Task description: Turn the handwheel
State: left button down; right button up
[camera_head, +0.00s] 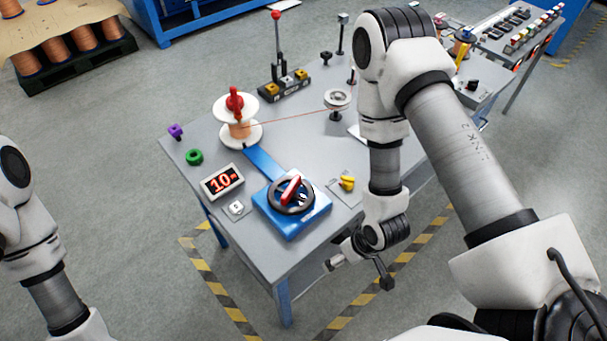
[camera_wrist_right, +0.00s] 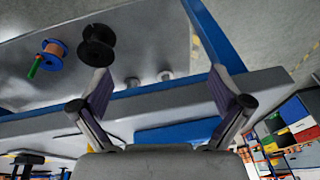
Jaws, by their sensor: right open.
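The handwheel (camera_head: 291,194) has a black rim and a red grip bar. It sits on a blue box (camera_head: 308,222) at the near edge of the grey workbench. My right gripper (camera_head: 360,271) is open and empty beyond the bench's right edge, to the lower right of the handwheel and apart from it. Its two spread fingers also show in the right wrist view (camera_wrist_right: 162,92), with nothing between them. The handwheel does not show in the right wrist view. On the left only part of my left arm shows, and its gripper is out of frame.
The bench (camera_head: 215,140) holds a digital display (camera_head: 222,182), a yellow knob (camera_head: 347,183), a copper wire spool (camera_head: 240,130), a small pulley (camera_head: 337,98) and a red-topped lever (camera_head: 277,45). Black-yellow floor tape (camera_head: 215,285) surrounds the bench. Open floor lies to the left.

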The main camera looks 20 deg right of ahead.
aim_at(292, 187)
jog(key=w+a+r+n+t+y+p, duration=0.1)
jog(key=w+r+n, duration=0.1)
jog(key=w+r, duration=0.2)
jog(key=w+a+r+n+t+y+p, duration=0.1)
jog(key=w+r+n, duration=0.1)
jog(key=w+r, duration=0.3)
jog(key=w+a+r+n+t+y+p, duration=0.1)
jog(key=w+r+n+t+y, duration=0.1)
jog(key=w+r, duration=0.3)
jog(key=shift+a+r, duration=0.2)
jog(key=shift+r, duration=0.1)
jog(key=p+x, duration=0.1)
jog(key=x, duration=0.5)
jog(key=shift+w+a+f, duration=0.15)
jog(key=shift+a+f, duration=0.05)
jog(key=shift+f, duration=0.1)
jog(key=shift+w+a+f, duration=0.2)
jog(key=shift+w+f, duration=0.05)
jog(key=shift+f, duration=0.05)
jog(key=shift+s, duration=0.1)
jog(key=c, duration=0.9)
